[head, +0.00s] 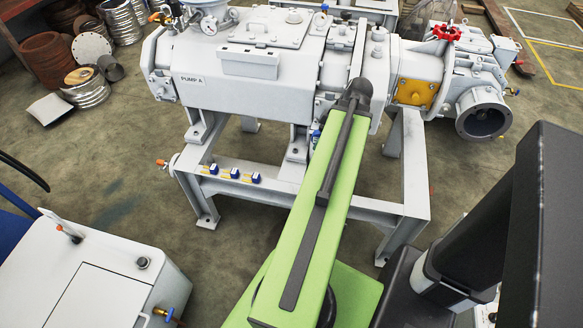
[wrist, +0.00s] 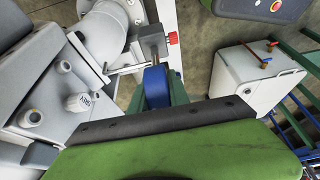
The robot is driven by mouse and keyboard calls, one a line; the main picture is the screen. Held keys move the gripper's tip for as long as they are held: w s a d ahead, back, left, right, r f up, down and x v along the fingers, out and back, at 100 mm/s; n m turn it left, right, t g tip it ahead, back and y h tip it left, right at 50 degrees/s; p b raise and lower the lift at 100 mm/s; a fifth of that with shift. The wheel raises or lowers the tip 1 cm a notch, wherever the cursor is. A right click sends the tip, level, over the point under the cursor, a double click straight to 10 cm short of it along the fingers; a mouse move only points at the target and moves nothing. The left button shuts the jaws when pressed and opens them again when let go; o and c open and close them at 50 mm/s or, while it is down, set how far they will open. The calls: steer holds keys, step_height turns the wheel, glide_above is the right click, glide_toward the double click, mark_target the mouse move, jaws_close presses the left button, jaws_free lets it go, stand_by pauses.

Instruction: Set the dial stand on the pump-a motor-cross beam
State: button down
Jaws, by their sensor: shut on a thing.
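The white pump marked PUMP A (head: 250,85) stands on a pale grey frame of legs and beams. A front beam (head: 385,205) of that frame runs behind my green arm; I cannot tell from the pictures which beam is the motor-cross one. In the wrist view, my gripper (wrist: 157,88) is partly hidden and close to the pump's side. It appears shut on a blue piece, which I take for the dial stand (wrist: 155,86), with a thin silver rod and a red knob near it. In the head view my arm hides the gripper.
Several small blue fittings (head: 235,173) with yellow parts sit along the frame's left beam. A white cabinet (head: 85,275) stands front left; pipes and rings (head: 90,85) lie at the back left. Open floor (head: 120,175) lies left of the frame.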

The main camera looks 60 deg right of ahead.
steer(key=w+a+f+b, duration=0.2)
steer(key=w+f+b, duration=0.8)
steer(key=w, duration=0.1)
steer(key=shift+a+f, duration=0.35)
steer(key=shift+f, duration=0.05)
steer(key=shift+w, duration=0.1)
steer(key=shift+f+b, duration=0.15)
steer(key=shift+b, duration=0.15)
steer(key=c, duration=1.2)
jaws_free()
steer(key=shift+c, duration=0.2)
